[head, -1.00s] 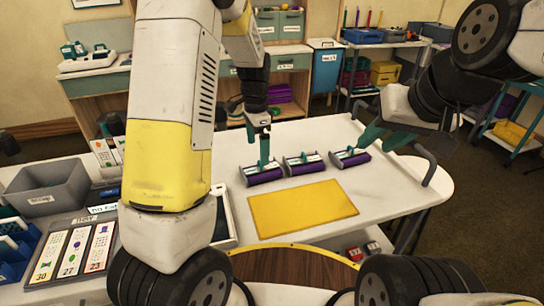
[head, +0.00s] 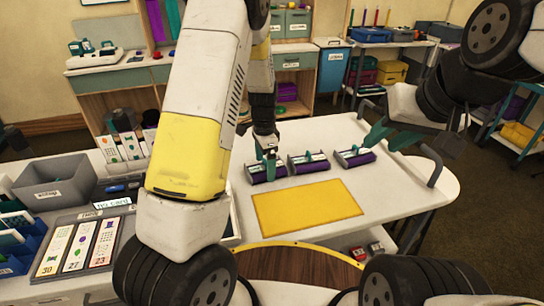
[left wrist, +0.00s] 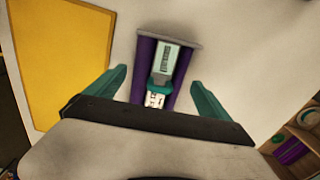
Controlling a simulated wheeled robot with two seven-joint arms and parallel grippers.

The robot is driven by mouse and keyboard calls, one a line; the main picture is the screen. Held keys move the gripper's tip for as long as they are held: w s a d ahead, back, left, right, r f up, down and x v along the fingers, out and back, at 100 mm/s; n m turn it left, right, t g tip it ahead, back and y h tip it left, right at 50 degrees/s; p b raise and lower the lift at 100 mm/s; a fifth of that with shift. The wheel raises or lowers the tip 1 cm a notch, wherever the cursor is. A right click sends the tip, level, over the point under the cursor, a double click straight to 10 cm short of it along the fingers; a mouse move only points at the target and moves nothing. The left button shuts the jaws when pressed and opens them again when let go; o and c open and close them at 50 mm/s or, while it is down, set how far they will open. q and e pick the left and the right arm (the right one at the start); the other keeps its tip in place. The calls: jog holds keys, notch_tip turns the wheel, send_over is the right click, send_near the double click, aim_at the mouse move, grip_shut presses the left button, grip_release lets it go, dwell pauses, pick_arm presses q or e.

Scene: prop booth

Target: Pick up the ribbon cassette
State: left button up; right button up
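Three purple ribbon cassettes with teal and white tops lie in a row on the white table: a left one (head: 254,177), a middle one (head: 309,164) and a right one (head: 358,157). My left gripper (head: 268,166) is over the left cassette, partly hiding it. In the left wrist view its teal fingers (left wrist: 156,92) are spread open, with a cassette (left wrist: 181,62) showing between and beyond them. I cannot tell whether they touch it. My right gripper (head: 389,138) is open and empty, above and to the right of the right cassette.
A yellow mat (head: 305,207) lies in front of the cassettes. A grey bin (head: 52,184) and a card tray (head: 78,245) stand at the left. The white table (head: 400,195) is clear right of the mat. Shelves with boxes stand behind.

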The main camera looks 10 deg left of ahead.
aim_at(265, 160)
pick_arm(q)
jog(key=c, duration=1.2)
jog(key=shift+r, duration=0.1)
jog(key=shift+r, duration=0.2)
notch_tip(265, 160, up, 3)
jog(key=shift+r, duration=0.1)
jog(key=s+a, duration=0.1)
jog(key=s, duration=0.4)
jog(key=s+a, duration=0.2)
jog(key=s, duration=0.2)
jog(key=s+a+r, duration=0.1)
jog(key=s+a, duration=0.1)
jog(key=s, duration=0.3)
jog(key=shift+s+a+r, duration=0.1)
jog(key=shift+s+a, duration=0.05)
jog(key=shift+s, duration=0.15)
jog(key=shift+s+a, duration=0.1)
jog(key=shift+s, duration=0.15)
jog(key=shift+s, duration=0.1)
